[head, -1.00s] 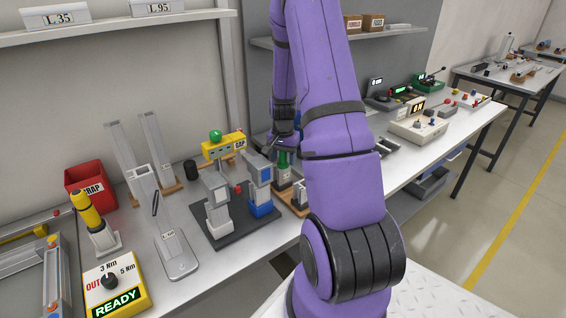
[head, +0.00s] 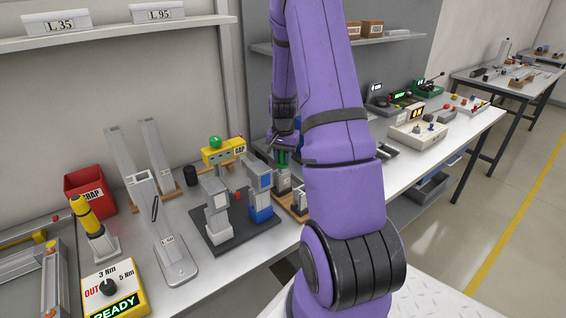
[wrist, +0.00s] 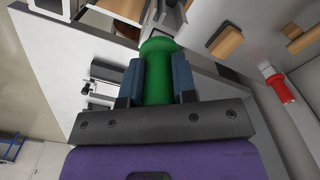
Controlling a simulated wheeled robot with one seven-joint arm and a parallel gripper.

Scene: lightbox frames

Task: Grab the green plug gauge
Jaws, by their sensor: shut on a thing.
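The green plug gauge (wrist: 158,72) is between the two blue-grey fingers of my gripper (wrist: 158,82) in the wrist view, and both fingers press against its sides. In the head view, a small part of the green gauge (head: 282,158) shows just below my gripper (head: 284,145), over a wooden-based stand (head: 298,203). My purple arm hides much of that area. I cannot tell whether the gauge's lower end is clear of the stand.
A dark plate with grey and blue fixtures (head: 262,200) stands left of the stand. A yellow GAP box (head: 222,152) is behind it. A red scrap bin (head: 90,188), a yellow-handled tool (head: 86,212) and a READY box (head: 115,285) are further left. Control boxes (head: 418,128) stand right.

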